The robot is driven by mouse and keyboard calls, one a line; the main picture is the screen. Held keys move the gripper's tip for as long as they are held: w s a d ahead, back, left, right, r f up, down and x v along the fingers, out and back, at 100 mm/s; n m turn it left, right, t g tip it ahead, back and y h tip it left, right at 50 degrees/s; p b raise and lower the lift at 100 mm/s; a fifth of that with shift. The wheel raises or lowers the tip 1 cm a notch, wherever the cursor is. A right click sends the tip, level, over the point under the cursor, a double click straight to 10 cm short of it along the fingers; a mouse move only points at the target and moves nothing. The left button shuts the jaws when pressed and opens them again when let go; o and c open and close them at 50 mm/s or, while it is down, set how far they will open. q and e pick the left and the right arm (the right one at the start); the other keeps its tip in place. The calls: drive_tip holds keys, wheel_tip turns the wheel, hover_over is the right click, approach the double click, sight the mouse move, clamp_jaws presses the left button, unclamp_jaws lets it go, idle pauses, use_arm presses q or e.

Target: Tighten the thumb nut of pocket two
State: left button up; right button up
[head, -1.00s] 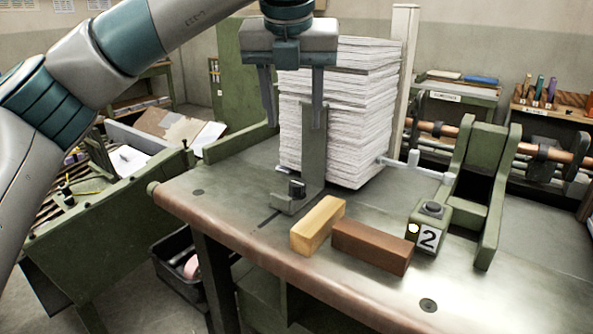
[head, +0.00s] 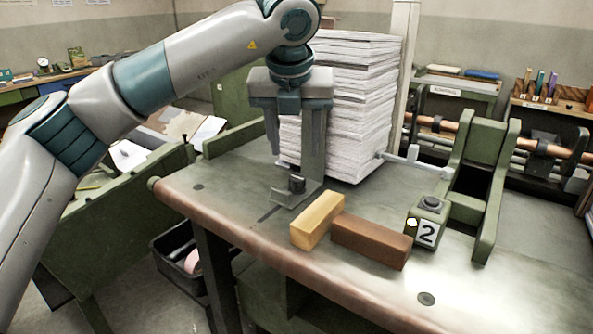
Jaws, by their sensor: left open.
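The thumb nut (head: 297,184) is a small dark knob on the foot of a grey-green angle bracket (head: 293,199). The bracket stands on the bench in front of a tall stack of paper (head: 358,105). My left gripper (head: 293,162) is open and points straight down, its fingertips above the nut. Its right finger overlaps the bracket's upright in the head view, so I cannot tell whether they touch. A small green box marked 2 (head: 428,228), with a dark button on top and a lit lamp, stands to the right. My right gripper is out of view.
A pale wooden block (head: 317,221) and a brown block (head: 370,243) lie on the metal bench (head: 250,205) right of the bracket. A green frame (head: 495,190) and a horizontal rod (head: 405,160) stand farther right. The bench left of the bracket is clear.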

sight(297, 178)
use_arm(q)
drive_tip(key=x, duration=0.8)
drive_tip(key=shift+p, duration=0.3)
drive_tip(key=shift+w+f, duration=0.25)
drive_tip(key=shift+f, duration=0.25)
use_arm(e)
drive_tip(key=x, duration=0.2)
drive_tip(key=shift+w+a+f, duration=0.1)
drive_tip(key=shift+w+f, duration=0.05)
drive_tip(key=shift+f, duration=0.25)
use_arm(q)
drive_tip(key=shift+c, duration=0.6)
drive_tip(key=c, duration=0.9)
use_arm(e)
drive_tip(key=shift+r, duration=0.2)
